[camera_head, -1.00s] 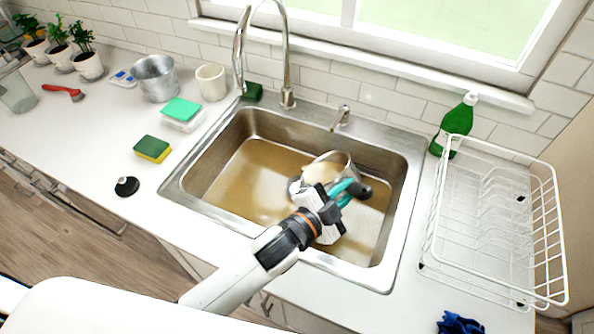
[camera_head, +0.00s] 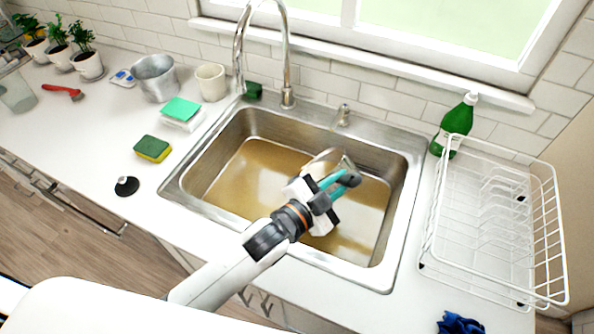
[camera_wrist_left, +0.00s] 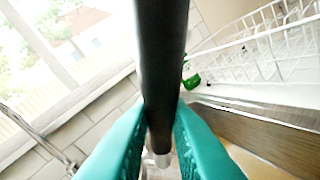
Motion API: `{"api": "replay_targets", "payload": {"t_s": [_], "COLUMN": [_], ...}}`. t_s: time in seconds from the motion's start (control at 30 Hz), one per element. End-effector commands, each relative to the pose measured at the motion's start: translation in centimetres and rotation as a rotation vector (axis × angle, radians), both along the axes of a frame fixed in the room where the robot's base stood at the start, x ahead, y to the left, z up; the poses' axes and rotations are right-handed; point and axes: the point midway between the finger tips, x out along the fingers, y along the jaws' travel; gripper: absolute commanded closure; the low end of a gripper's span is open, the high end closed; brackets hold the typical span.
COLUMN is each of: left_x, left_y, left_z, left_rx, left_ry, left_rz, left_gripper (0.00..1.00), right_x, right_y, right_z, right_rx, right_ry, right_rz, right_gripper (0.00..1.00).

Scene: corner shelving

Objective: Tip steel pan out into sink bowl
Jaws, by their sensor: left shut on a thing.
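The sink bowl (camera_head: 225,190) holds brownish water in the middle of the counter. My left gripper (camera_head: 340,181) is over the right part of the bowl. Its teal fingers are shut on the dark handle of the steel pan, and the handle (camera_wrist_left: 160,60) runs up between the fingertips in the left wrist view. The steel pan (camera_head: 326,157) shows only as a thin curved rim behind my gripper, near the bowl's back side. The rest of it is hidden, so I cannot tell its contents. My right gripper is not in view.
A faucet (camera_head: 288,95) rises behind the bowl. A white dish rack (camera_head: 490,225) and a green bottle (camera_head: 455,125) stand to the right. Sponges (camera_head: 152,148), a black stopper (camera_head: 126,186), a metal bucket (camera_head: 155,78) and a cup (camera_head: 211,82) are to the left.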

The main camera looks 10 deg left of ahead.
Motion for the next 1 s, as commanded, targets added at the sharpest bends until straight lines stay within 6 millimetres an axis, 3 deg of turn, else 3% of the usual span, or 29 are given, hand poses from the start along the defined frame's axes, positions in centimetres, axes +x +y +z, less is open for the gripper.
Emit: {"api": "replay_targets", "payload": {"t_s": [1.0], "left_x": [0.6], "left_y": [1.6], "left_z": [1.6], "left_rx": [-0.12], "left_ry": [0.033], "left_rz": [0.0], "left_gripper": [1.0], "right_x": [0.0], "right_y": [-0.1], "right_z": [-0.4], "right_rx": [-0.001], "right_ry": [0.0], "right_rz": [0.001], "right_gripper": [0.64]}}
